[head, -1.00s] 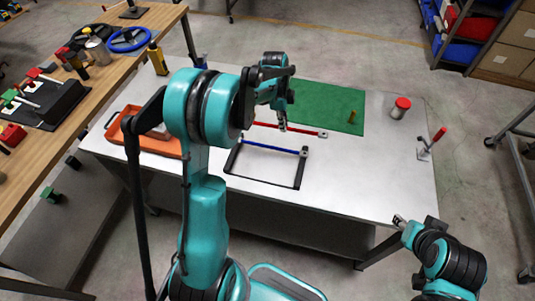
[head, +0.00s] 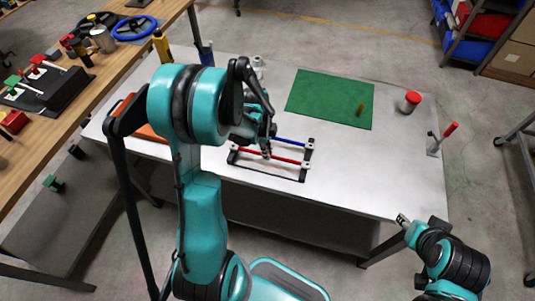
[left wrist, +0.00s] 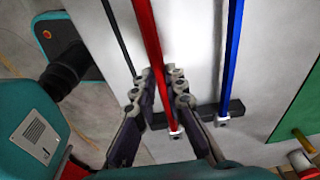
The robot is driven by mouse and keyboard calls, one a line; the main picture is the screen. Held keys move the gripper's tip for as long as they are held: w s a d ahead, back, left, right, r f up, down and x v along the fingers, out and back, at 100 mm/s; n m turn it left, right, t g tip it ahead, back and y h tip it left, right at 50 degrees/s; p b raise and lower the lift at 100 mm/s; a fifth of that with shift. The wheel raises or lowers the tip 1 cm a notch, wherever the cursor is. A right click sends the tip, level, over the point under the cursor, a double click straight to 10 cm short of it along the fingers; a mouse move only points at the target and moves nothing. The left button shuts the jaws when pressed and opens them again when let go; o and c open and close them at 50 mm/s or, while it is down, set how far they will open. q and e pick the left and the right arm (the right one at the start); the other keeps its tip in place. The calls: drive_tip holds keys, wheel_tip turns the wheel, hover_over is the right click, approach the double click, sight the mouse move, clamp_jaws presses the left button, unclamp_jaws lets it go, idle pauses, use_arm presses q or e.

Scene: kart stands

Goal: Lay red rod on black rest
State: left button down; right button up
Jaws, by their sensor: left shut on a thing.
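The red rod (head: 287,159) has pale ends and lies roughly parallel to the blue rod, on its near side. It runs between the fingers in the left wrist view (left wrist: 149,35). My left gripper (head: 267,153) is shut on it; the fingers also show in the left wrist view (left wrist: 163,85). The black rest (head: 304,171) is a low frame on the table; one side bar shows in the left wrist view (left wrist: 205,111). The red rod's end is over this bar; I cannot tell whether it touches. My right gripper (head: 403,221) is at the table's front right, its jaws unclear.
The blue rod (head: 292,142) lies across the rest's far part. A green mat (head: 328,98) with a small brass-coloured piece (head: 360,110), a red-lidded jar (head: 411,102) and a red-handled lever (head: 440,141) are to the right. The table's right front is clear.

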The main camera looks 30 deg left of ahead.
use_arm(q)
drive_tip(key=shift+f, duration=0.4)
drive_tip(key=shift+f, duration=0.2)
drive_tip(key=c, duration=1.6)
unclamp_jaws()
drive_tip(key=shift+r, duration=0.1)
drive_tip(key=shift+r, duration=0.1)
